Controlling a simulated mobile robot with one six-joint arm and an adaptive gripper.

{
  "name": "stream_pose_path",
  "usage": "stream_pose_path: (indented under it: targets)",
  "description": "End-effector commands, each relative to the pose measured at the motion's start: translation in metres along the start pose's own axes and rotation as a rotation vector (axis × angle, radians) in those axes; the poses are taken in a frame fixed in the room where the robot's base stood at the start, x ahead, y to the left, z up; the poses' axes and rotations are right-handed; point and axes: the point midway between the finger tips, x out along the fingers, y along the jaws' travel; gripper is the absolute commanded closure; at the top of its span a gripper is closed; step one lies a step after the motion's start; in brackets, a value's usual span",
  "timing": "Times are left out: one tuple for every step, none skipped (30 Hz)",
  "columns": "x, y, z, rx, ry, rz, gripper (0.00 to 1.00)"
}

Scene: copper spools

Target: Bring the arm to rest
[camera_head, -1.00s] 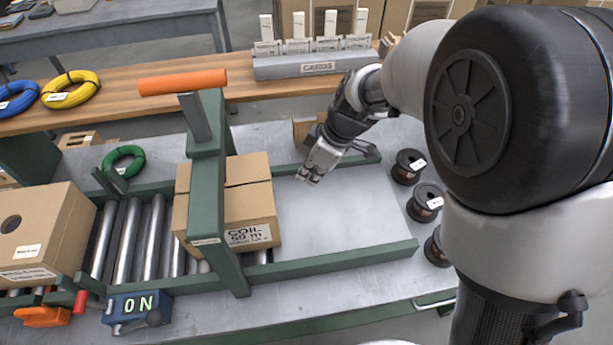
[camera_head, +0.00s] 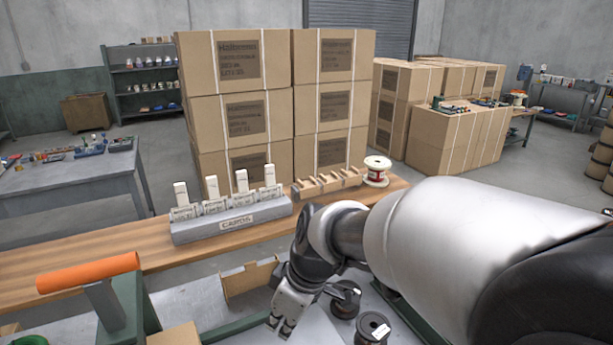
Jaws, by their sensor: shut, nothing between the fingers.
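My gripper (camera_head: 281,326) hangs fingers-down near the bottom middle of the view, shut and empty. It is over the grey work surface (camera_head: 318,334), to the left of two dark copper spools (camera_head: 345,300) (camera_head: 372,328). My arm reaches in from the right, and its links fill the lower right of the view. I cannot tell how high the fingertips are above the surface.
A wooden shelf (camera_head: 160,256) holds the grey card rack (camera_head: 230,221), a wooden rack (camera_head: 327,184) and a white-flanged spool (camera_head: 376,172). Stacked cartons (camera_head: 237,90) are behind.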

Motion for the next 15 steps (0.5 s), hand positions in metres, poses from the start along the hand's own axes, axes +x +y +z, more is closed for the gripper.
stream_pose_path:
  targets:
    - [-0.026,-0.002,0.019,0.089,0.004,0.04,1.0]
    - [-0.038,-0.004,0.03,0.143,0.001,0.058,1.0]
    - [-0.053,-0.008,0.044,0.217,0.001,0.085,1.0]
    - [-0.063,-0.011,0.056,0.273,0.001,0.105,1.0]
    - [-0.072,-0.015,0.067,0.328,0.0,0.125,1.0]
    - [-0.085,-0.02,0.083,0.403,0.003,0.154,1.0]
    - [-0.093,-0.024,0.094,0.46,0.005,0.175,1.0]
    - [-0.1,-0.029,0.106,0.516,0.007,0.197,1.0]
    - [-0.109,-0.035,0.121,0.592,0.012,0.227,1.0]
    - [-0.114,-0.04,0.132,0.647,0.017,0.249,1.0]
    - [-0.119,-0.045,0.142,0.701,0.022,0.271,1.0]
    - [-0.125,-0.052,0.156,0.769,0.028,0.297,1.0]
    - [-0.128,-0.056,0.165,0.816,0.034,0.317,1.0]
    - [-0.13,-0.061,0.173,0.86,0.039,0.335,1.0]
    - [-0.133,-0.066,0.183,0.913,0.046,0.357,1.0]
